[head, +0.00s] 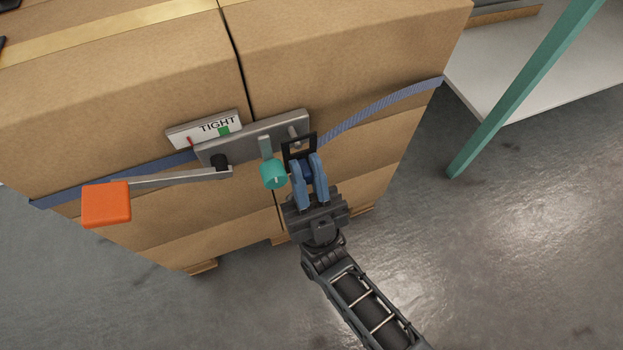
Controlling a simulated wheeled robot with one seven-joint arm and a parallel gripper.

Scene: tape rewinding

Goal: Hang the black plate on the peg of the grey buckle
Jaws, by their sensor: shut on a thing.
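The grey buckle (255,139) is a flat metal bar on the front of the cardboard boxes. Its short peg (294,131) stands out near the right end. The black plate (299,142) looks like a small dark frame with an opening. It is close to the peg in the picture; I cannot tell whether the peg is through it. My gripper (306,163) is below and right of the peg, its blue-grey fingers shut on the black plate. A dark blue piece shows between the fingers. The fingers hide the plate's lower part.
A teal knob (273,174) hangs just left of my fingers. An orange handle (106,204) on a grey lever stands out at left. A "TIGHT" sign (205,130) tops the buckle. A blue strap (380,110) runs right. A teal post (525,85) stands right; floor between is clear.

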